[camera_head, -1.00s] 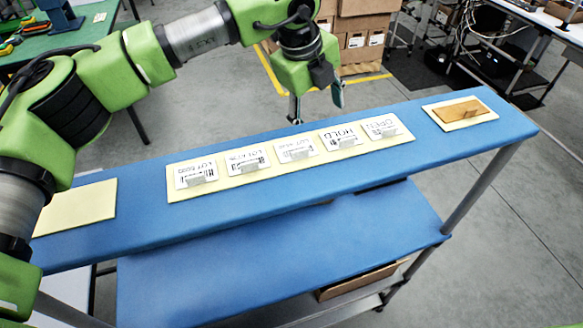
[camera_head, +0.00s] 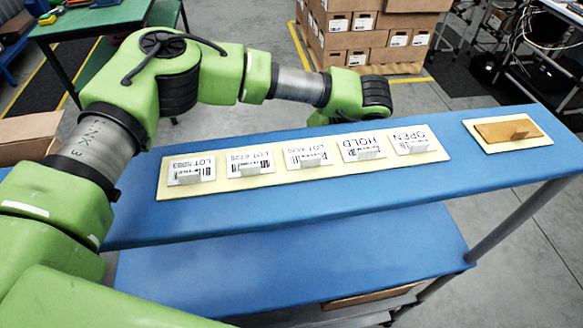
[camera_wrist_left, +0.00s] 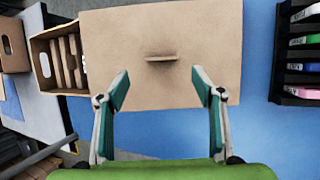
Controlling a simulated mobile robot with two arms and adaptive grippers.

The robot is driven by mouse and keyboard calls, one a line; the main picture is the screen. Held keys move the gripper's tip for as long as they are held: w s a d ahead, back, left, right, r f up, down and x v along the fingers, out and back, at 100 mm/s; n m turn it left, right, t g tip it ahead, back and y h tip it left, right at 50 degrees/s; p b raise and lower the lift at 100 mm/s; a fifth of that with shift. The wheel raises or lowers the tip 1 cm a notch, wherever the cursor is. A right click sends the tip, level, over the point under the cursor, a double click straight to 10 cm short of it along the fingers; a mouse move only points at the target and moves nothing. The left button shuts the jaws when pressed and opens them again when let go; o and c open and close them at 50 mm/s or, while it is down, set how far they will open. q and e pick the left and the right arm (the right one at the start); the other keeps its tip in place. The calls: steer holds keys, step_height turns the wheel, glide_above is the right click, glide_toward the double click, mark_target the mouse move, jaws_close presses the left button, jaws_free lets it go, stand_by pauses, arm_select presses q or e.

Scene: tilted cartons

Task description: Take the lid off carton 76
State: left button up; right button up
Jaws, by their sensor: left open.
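In the left wrist view a broad brown cardboard top (camera_wrist_left: 205,35) with a small raised tab (camera_wrist_left: 160,57) faces my camera. It looks like a carton lid; no number 76 can be read on it. My left gripper (camera_wrist_left: 162,88) is open, with its two fingers apart over the near half of the top. The tab lies a little beyond the fingertips and between their lines; nothing is held. In the head view my left arm reaches across behind the blue shelf, and its fingers are hidden. My right gripper is not in view.
The blue shelf (camera_head: 300,216) carries a row of label plates on a cream strip (camera_head: 215,190) and a brown tabbed plate (camera_head: 505,130). In the left wrist view an open box with dividers (camera_wrist_left: 44,75) stands left, and a dark rack (camera_wrist_left: 290,60) right.

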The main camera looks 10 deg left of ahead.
arm_select(q)
steer(key=shift+w+a+f, duration=0.15)
steer(key=shift+w+f, duration=0.1)
steer(key=shift+f, duration=0.5)
steer(key=shift+a+f+p, duration=0.15)
steer(key=shift+f+p, duration=0.05)
steer(key=shift+p, duration=0.1)
steer(key=p+x, duration=0.1)
steer(key=x, duration=0.4)
steer(key=shift+a+p, duration=0.1)
steer(key=shift+p, duration=0.25)
steer(key=shift+w+a+f, duration=0.15)
steer(key=shift+f, duration=0.2)
steer(key=c, duration=1.2)
steer(key=shift+c, duration=0.6)
